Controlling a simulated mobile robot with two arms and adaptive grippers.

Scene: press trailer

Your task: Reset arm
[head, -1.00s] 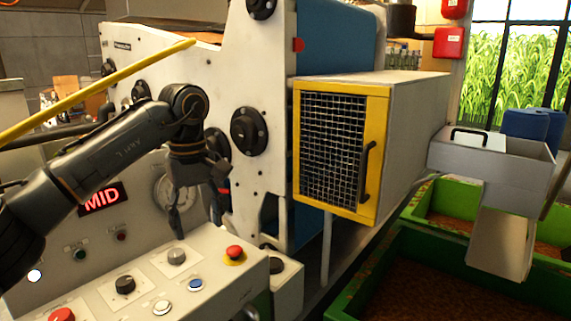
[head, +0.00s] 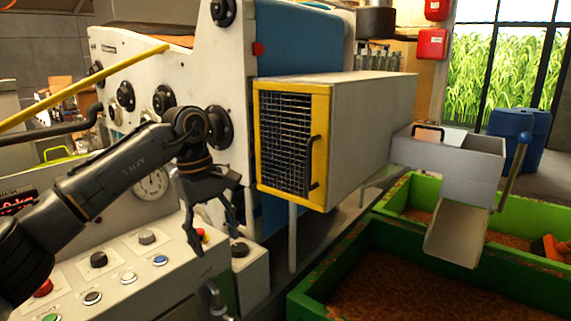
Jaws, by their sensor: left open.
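My left arm comes in from the left. My left gripper (head: 212,235) is open and empty, with its fingers pointing down, in front of the white press (head: 225,80). It hangs over the right end of the control panel (head: 125,262) and partly hides the red emergency button (head: 203,235). I cannot tell whether a fingertip touches the panel. My right gripper is not in view.
A yellow-framed mesh guard box (head: 290,140) juts out right of the gripper. A grey hopper (head: 450,165) with a chute stands farther right, above green bins (head: 330,275) of brown material. A yellow bar (head: 90,85) crosses the upper left.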

